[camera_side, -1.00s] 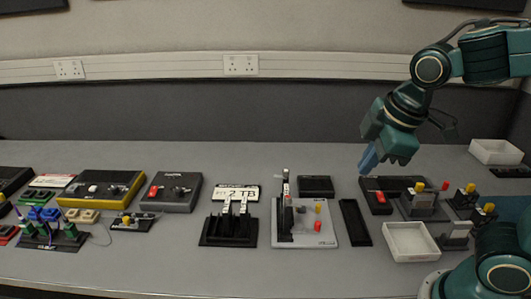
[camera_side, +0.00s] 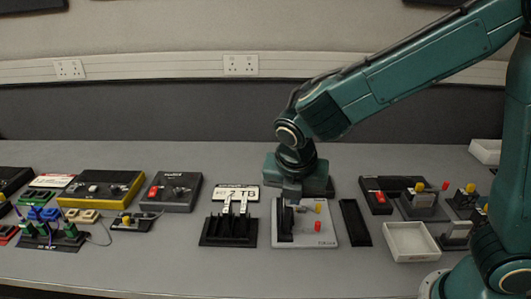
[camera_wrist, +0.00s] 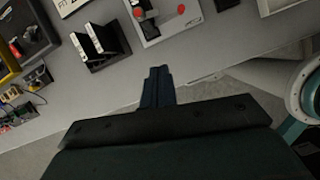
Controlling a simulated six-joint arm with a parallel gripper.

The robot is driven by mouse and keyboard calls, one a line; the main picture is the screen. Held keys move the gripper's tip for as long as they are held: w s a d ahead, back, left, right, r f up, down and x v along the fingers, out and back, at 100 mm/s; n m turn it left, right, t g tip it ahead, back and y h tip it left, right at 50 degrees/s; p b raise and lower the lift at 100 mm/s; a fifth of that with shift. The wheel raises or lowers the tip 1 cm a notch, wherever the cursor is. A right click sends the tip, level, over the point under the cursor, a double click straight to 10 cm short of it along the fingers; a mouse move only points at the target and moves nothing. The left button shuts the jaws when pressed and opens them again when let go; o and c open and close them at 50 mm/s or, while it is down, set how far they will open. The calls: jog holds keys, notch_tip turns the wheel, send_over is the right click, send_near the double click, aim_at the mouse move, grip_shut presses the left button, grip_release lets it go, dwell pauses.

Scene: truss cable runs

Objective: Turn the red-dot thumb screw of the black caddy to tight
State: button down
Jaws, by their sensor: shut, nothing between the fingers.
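My gripper (camera_side: 291,196) is shut and empty, pointing down over the left part of a light grey board (camera_side: 325,238). In the wrist view my gripper (camera_wrist: 160,71) shows its closed fingers over bare table in front of the board (camera_wrist: 153,38). The board carries a yellow knob (camera_side: 318,208), a red knob (camera_side: 317,227) and a dark upright part, which my gripper partly covers. Left of it is a black rack (camera_side: 228,240) with two upright pale-edged slabs. I cannot tell for sure which thing is the black caddy or which screw has the red dot.
A "2 TB" label plate (camera_side: 236,194) stands behind the rack. A flat black bar (camera_side: 355,223) and a white tray (camera_side: 410,243) lie right of the board. Several grey stands with coloured knobs crowd the right. Bare table runs along the front.

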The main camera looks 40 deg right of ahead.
jog(key=shift+a+f, duration=0.1)
jog(key=shift+f, duration=0.05)
jog(key=shift+f, duration=0.1)
jog(key=w+d+f, duration=0.4)
jog(key=d+f, duration=0.2)
jog(key=f, duration=0.3)
jog(key=shift+w+d, duration=0.2)
jog(key=shift+w, duration=0.05)
dwell(0.3)
